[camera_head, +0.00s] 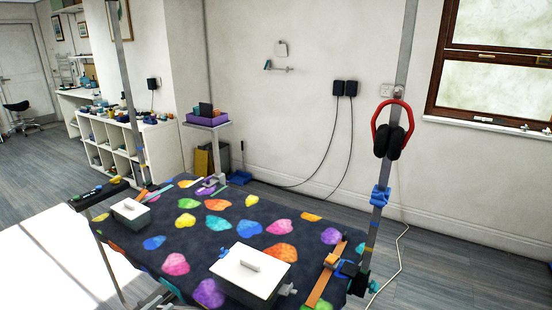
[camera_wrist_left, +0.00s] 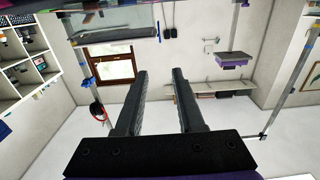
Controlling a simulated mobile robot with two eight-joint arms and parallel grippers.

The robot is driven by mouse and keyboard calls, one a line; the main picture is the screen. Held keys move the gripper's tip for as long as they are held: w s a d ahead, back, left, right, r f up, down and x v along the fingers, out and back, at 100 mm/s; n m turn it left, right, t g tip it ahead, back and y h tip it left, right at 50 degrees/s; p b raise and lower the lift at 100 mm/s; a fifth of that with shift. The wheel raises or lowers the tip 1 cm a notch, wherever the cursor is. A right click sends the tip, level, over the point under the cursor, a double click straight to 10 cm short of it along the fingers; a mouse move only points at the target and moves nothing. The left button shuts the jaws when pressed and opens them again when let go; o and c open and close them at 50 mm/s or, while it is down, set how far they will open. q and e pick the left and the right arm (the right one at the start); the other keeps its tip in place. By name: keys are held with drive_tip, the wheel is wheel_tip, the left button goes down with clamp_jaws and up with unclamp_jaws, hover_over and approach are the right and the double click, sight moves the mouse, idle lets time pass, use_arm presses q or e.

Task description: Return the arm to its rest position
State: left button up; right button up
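A grey upright post (camera_head: 393,120) stands at the table's right corner, fixed by a dark clamp (camera_head: 355,276) with a blue collar (camera_head: 380,195) higher up. A second grey post (camera_head: 124,75) rises at the table's left side. Both posts run out of the top of the head view, so any crossbar of the grooming arm is hidden. My left gripper (camera_wrist_left: 160,73) shows in the left wrist view with its two dark fingers apart and nothing between them. I cannot clearly make it out in the head view. My right gripper is not in view.
The grooming table's dark mat (camera_head: 205,240) has bright heart shapes. Two white-lidded boxes, a near one (camera_head: 250,270) and a far one (camera_head: 130,212), stand on it. Red ear defenders (camera_head: 393,128) hang on the right post. A shelf (camera_head: 210,124) holds a purple tray (camera_head: 207,119).

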use_arm(q)
drive_tip(key=s+d+r+n+g+y+p, duration=0.25)
drive_tip(key=s+d+g+p, duration=0.4)
drive_tip(key=d, duration=0.65)
drive_tip(key=s+r+n+g+y+p, duration=0.1)
drive_tip(key=s+r+g+y+p, duration=0.1)
drive_tip(key=s, duration=0.6)
drive_tip(key=s+a+r+n+g+y+p, duration=0.1)
drive_tip(key=s+y, duration=0.3)
drive_tip(key=s, duration=0.5)
drive_tip(key=shift+r+n+g+p, duration=0.35)
drive_tip(key=shift+r+n+p, duration=0.2)
drive_tip(key=shift+n+p, duration=0.2)
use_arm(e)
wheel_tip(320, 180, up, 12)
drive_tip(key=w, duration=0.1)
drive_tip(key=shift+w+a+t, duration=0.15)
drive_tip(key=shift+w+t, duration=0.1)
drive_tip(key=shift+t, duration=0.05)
use_arm(q)
drive_tip(key=shift+y, duration=0.25)
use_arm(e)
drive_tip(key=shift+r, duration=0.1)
